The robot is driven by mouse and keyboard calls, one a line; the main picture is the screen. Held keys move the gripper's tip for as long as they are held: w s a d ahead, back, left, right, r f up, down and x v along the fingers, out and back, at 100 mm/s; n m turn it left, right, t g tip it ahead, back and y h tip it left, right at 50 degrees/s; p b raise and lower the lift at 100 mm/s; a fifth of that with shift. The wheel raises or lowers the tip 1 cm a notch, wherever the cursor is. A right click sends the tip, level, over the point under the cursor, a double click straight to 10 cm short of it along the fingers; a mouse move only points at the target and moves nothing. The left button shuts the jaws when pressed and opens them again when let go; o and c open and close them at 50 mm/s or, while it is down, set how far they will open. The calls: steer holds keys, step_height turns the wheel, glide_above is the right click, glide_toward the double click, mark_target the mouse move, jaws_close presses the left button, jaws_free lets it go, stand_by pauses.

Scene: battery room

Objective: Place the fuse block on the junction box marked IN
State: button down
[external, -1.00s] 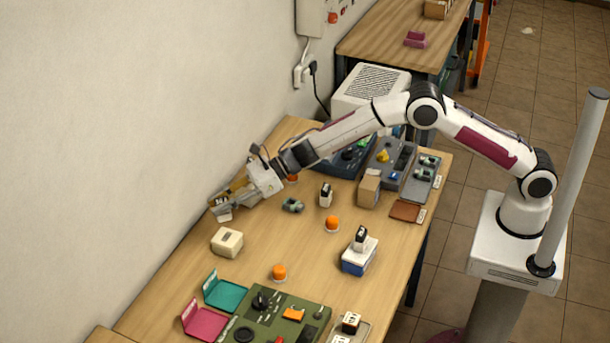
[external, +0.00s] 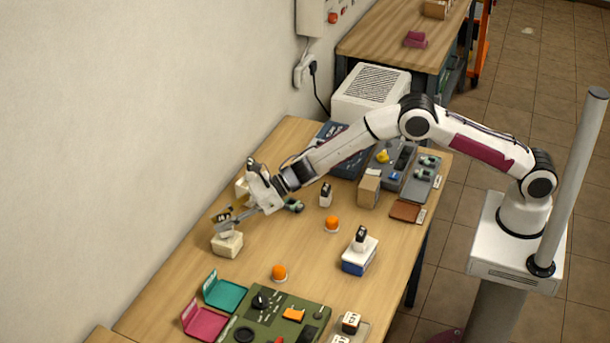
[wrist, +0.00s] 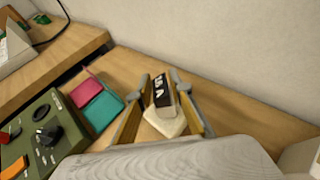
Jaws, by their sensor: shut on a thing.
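My gripper (external: 224,226) is shut on a small pale block with a black, white-marked face, which I take as the fuse block (wrist: 163,93). In the wrist view the block is between my two fingers (wrist: 165,108). A cream box (external: 228,245), likely a junction box, is right under the block; it also shows in the wrist view (wrist: 165,123). I cannot tell whether block and box touch. A second cream box (external: 241,188) is partly hidden behind my gripper near the wall. I can read no IN mark on either box.
Teal (external: 226,293) and pink (external: 204,324) open cases and a green control panel (external: 276,320) are toward the front. Orange buttons (external: 279,272) (external: 332,223), a small black-and-white block (external: 326,196) and a blue-and-white box (external: 359,256) stand to the right. The wall runs along the left.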

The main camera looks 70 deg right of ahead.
steer(key=shift+f, duration=0.35)
steer(key=shift+f, duration=0.2)
steer(key=c, duration=1.8)
jaws_free()
steer(key=shift+r, duration=0.2)
steer(key=shift+s+d+r, duration=0.25)
steer(key=shift+s+d, duration=0.1)
steer(key=shift+d, duration=0.05)
steer(key=shift+v, duration=5.4)
steer(key=shift+f, duration=0.1)
steer(key=shift+d, duration=0.1)
